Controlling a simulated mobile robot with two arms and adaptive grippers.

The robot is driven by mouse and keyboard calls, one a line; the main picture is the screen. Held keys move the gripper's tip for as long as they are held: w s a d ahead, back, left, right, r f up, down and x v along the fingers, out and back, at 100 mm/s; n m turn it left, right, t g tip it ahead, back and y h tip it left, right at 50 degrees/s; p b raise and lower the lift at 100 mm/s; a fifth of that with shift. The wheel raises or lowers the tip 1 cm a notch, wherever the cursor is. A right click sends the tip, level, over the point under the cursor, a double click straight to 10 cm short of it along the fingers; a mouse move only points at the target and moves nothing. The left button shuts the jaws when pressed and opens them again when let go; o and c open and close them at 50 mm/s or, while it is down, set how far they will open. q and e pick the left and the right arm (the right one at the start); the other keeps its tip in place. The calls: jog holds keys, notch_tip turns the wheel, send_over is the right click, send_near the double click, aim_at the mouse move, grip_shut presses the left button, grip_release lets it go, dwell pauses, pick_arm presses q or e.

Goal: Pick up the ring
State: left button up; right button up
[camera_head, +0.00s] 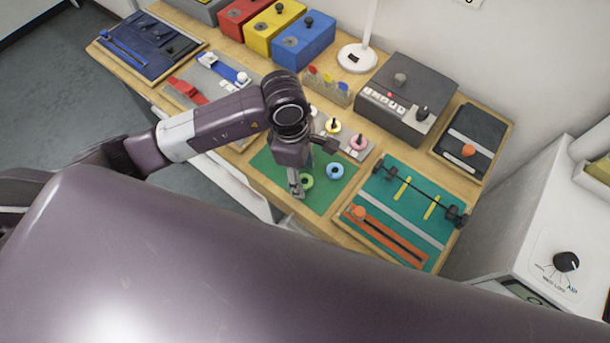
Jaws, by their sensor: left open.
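A green ring (306,182) and a light blue ring (336,171) lie flat on a green mat (264,165). Behind them, a yellow ring (333,126) and a pink ring (358,143) sit on a board with dark pegs. My left gripper (311,166) is open above the mat, its fingers spread. One finger reaches down beside the green ring on its left; the other is near the peg board. I cannot tell whether the finger touches the ring. The gripper and wrist hide part of the peg board. My right gripper is not in view.
A teal board (415,195) with a dark bar and orange strip lies to the right. A grey box with knobs (398,97) and a lamp base (357,57) stand behind. Red, yellow and blue boxes (303,40) line the back. The front of the mat is clear.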

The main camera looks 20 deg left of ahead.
pick_arm(q)
jog(key=shift+s+f, duration=0.1)
jog(key=shift+f, duration=0.05)
jog(key=c, duration=0.8)
